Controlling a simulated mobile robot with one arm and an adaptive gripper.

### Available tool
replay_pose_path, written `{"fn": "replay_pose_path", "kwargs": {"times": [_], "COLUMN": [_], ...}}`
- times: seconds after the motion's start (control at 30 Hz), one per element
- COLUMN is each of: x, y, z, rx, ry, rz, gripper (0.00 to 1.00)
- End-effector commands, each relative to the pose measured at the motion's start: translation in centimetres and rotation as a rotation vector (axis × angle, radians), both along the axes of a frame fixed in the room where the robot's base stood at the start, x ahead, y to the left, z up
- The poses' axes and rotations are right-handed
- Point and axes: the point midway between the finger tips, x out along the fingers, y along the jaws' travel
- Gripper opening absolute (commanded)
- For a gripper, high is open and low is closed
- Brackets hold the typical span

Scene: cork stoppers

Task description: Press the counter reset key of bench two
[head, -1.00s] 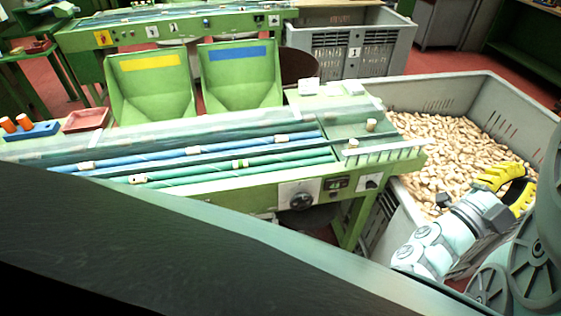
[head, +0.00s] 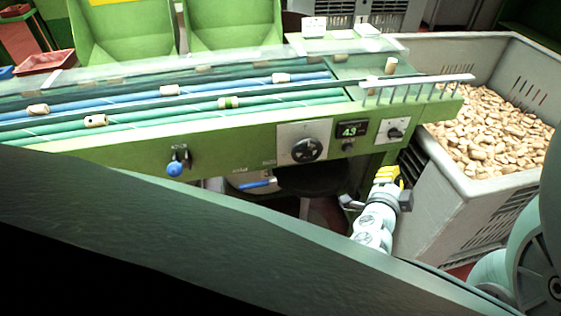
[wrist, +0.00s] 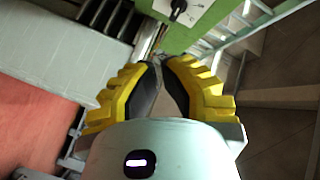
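The near green bench (head: 230,141) has a front panel with a lit counter display (head: 351,130) reading what looks like 43. A small dark round button (head: 348,147) sits just below the display; I see no readable label on it. My gripper (head: 388,172) is below and right of the display, in front of the bench and apart from the panel. In the wrist view its yellow fingers (wrist: 162,62) meet at the tips with nothing between them. A white plate with a black switch (wrist: 179,10) shows at the top there; display and button are out of that view.
A large black dial (head: 306,149) is left of the display and a rotary switch (head: 396,132) is right of it. A blue-knobbed lever (head: 174,168) sticks out further left. A grey crate of corks (head: 466,185) stands close right of my gripper. A rail (head: 418,82) overhangs the bench's right end.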

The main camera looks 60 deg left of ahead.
Motion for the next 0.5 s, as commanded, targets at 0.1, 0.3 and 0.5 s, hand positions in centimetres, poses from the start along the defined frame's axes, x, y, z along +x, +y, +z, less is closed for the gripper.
{"fn": "replay_pose_path", "kwargs": {"times": [0.1, 0.3, 0.5], "x": [-1.4, -2.5, -2.6], "y": [1.7, 2.9, 3.0], "z": [-3.8, -5.6, -5.6], "rx": [0.012, 0.022, 0.023], "ry": [0.054, 0.097, 0.103], "rz": [0.061, 0.103, 0.108], "gripper": [0.0, 0.0, 0.0]}}
